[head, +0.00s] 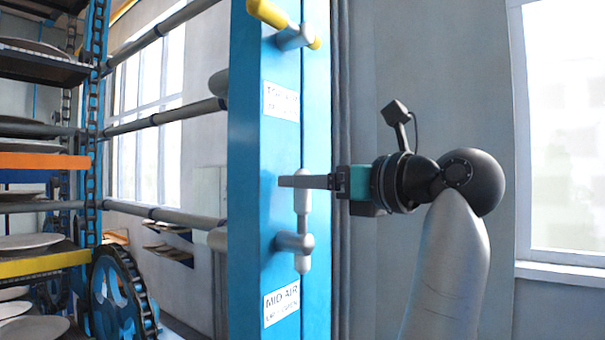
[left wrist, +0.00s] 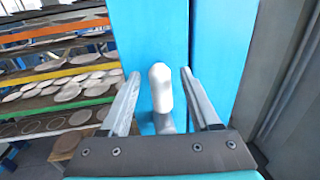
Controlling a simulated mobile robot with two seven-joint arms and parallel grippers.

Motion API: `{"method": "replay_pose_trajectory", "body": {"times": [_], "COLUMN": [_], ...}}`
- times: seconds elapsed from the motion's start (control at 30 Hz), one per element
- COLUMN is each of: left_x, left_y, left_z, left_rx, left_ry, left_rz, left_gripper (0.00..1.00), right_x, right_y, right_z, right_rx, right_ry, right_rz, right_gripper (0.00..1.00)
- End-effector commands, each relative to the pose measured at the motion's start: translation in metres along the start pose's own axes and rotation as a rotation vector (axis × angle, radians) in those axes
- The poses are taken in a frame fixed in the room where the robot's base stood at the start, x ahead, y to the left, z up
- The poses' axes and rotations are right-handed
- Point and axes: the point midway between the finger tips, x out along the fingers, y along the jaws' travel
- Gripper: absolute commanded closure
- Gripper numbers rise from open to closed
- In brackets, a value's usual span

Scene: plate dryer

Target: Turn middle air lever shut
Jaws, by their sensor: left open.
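The middle air lever (head: 303,205) is a pale grey-white handle standing upright on a round hub on the blue post, above a label reading "MID AIR" (head: 281,303). My left gripper (head: 290,181) reaches in from the right at the height of the lever's upper part. In the left wrist view the lever (left wrist: 161,88) stands between the two open fingers of my left gripper (left wrist: 160,74), with a visible gap on each side. In the head view the fingers hide part of the lever's top. My right gripper is not in view.
A yellow-handled lever (head: 285,22) sits higher on the blue post (head: 250,200), above another label (head: 281,101). Racks of plates (head: 35,243) and a chain wheel (head: 120,295) stand at left. A grey wall and window (head: 565,140) are at right.

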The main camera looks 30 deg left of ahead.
Motion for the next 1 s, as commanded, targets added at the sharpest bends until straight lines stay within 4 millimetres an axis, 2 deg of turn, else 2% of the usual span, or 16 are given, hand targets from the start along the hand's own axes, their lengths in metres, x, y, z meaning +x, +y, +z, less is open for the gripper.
{"method": "replay_pose_trajectory", "body": {"times": [0.17,0.47,1.0], "left_x": [0.0135,0.0152,0.0148], "left_y": [0.0002,-0.0002,-0.0002], "left_z": [0.0003,-0.0004,-0.0002], "left_rx": [0.0,0.0,0.0], "left_ry": [0.0,0.001,0.0], "left_rz": [0.0,-0.002,-0.001], "left_gripper": [0.37,0.37,0.96], "right_x": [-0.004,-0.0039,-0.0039], "right_y": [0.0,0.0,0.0], "right_z": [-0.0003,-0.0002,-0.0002], "right_rx": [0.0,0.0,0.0], "right_ry": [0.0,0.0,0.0], "right_rz": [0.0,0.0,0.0], "right_gripper": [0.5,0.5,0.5]}}
